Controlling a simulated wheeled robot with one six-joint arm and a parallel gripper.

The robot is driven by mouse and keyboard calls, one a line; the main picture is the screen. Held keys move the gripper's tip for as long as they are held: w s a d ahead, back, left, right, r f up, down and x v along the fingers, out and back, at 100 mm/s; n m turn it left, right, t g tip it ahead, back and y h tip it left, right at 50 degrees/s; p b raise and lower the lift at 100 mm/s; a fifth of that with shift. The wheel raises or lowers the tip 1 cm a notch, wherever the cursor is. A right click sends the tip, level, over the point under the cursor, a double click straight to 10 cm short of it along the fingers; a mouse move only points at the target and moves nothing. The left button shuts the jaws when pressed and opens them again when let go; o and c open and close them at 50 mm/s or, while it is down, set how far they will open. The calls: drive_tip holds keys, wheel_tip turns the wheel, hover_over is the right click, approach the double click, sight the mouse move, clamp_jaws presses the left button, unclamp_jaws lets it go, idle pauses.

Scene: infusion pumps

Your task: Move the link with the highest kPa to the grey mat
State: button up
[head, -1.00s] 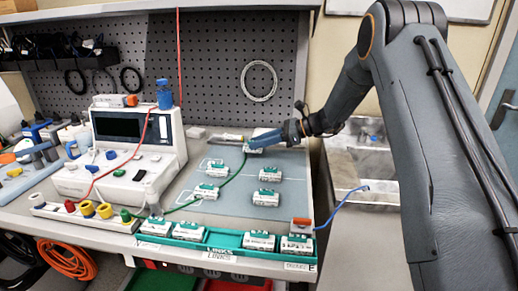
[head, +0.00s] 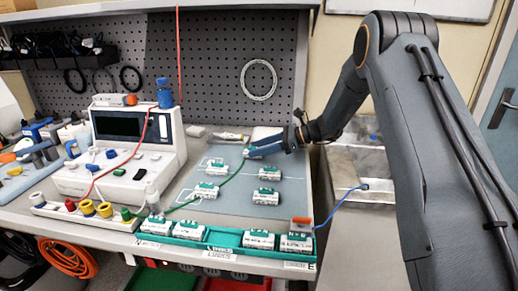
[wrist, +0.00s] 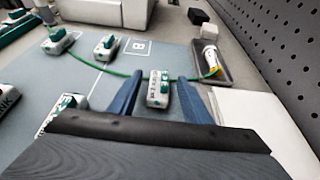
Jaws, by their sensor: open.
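The links are small white blocks with green tops. Several lie on the blue-grey mat (head: 232,205): a near right link (head: 266,197), a middle right link (head: 270,173), and two links at the left (head: 206,191) (head: 220,170). My gripper (head: 262,148) is open at the mat's far edge, with a link between its blue fingers; in the wrist view this link (wrist: 159,90) stands on the mat between the spread fingers, apart from both. Other links (head: 258,240) sit in the green tray (head: 225,238) at the front edge. Their kPa values are too small to read.
A green cord (wrist: 118,73) runs over the mat close to the link between my fingers. A white pump unit (head: 125,150) stands left of the mat. A small dark tray (wrist: 209,62) with a yellow-and-white item lies beyond the right finger. A pegboard (head: 225,70) stands behind.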

drive_tip(key=shift+r, duration=0.3)
drive_tip(key=b+v, duration=0.2)
drive_tip(key=v, duration=1)
drive_tip(key=shift+f, duration=0.1)
